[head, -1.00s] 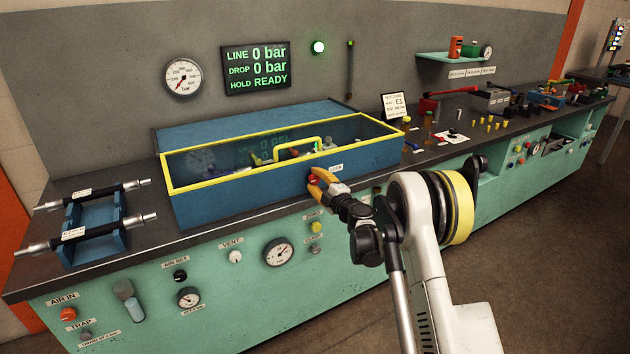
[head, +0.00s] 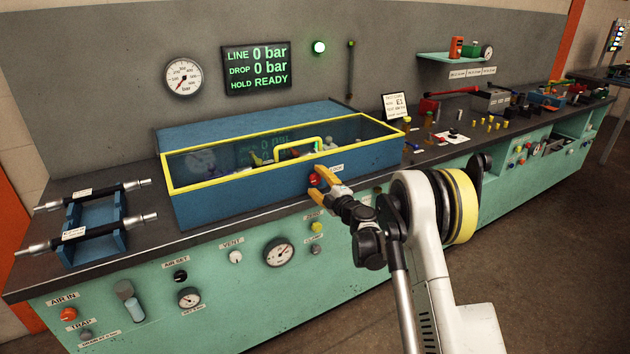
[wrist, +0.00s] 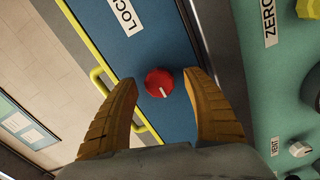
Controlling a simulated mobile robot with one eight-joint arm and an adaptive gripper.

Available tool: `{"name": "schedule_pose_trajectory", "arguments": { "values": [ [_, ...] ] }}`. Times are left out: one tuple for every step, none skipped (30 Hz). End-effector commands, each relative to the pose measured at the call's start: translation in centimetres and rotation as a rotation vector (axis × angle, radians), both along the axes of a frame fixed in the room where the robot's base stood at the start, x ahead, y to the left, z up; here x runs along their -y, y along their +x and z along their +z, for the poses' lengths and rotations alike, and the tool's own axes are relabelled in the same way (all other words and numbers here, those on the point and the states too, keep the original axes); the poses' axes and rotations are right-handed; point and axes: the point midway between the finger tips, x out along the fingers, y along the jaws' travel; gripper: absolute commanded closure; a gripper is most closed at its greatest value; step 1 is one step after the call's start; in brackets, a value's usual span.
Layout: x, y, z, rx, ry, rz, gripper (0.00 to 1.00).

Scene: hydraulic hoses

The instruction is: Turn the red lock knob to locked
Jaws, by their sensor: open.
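The red lock knob (wrist: 159,83) is round, with a white mark line on its face. It sits on the blue front wall of the test box, near a white label reading "LOC…" (wrist: 124,15), partly cut off. In the head view the knob (head: 314,180) shows between the fingers. My gripper (wrist: 166,80) is open, its two orange fingers on either side of the knob with gaps visible. In the head view my gripper (head: 324,180) is at the box front's right part. Whether a finger touches the knob cannot be told.
The blue box (head: 240,198) has a closed clear lid with a yellow frame and handle (head: 298,146). Below are a yellow ZERO knob (head: 317,227) and a pressure gauge (head: 279,250). A hose rack (head: 96,222) stands at left. The display (head: 256,68) reads 0 bar and READY.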

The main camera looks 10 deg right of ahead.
Motion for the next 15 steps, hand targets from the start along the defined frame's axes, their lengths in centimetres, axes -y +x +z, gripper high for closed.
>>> {"name": "schedule_pose_trajectory", "arguments": {
  "values": [
    [0.3,-0.8,0.0,0.0,0.0,-0.001,0.42],
    [0.5,-1.3,0.1,-0.001,0.0,-0.002,0.42],
    [0.7,-2.2,0.0,0.0,0.0,-0.002,0.42],
    [1.0,-2.8,0.0,0.0,0.0,-0.002,0.42],
    [1.2,-3.5,0.0,0.0,0.0,-0.002,0.42],
    [1.5,-4.4,0.1,0.0,0.0,-0.002,0.42],
    [1.7,-5.1,0.1,0.0,0.0,-0.002,0.42],
    [1.9,-5.7,0.1,0.0,0.0,-0.002,0.42],
    [2.2,-6.5,0.1,0.0,0.0,-0.002,0.42],
    [2.3,-7.1,0.0,0.0,0.0,-0.002,0.42],
    [2.5,-7.7,0.1,0.001,0.0,-0.001,0.42],
    [2.7,-8.3,0.1,0.0,0.0,-0.001,0.42],
    [2.9,-8.7,0.1,0.0,0.0,-0.001,0.42],
    [3.0,-9.1,0.0,0.0,0.0,-0.001,0.42],
    [3.1,-9.5,0.0,0.0,0.0,-0.001,0.42]
  ]
}}
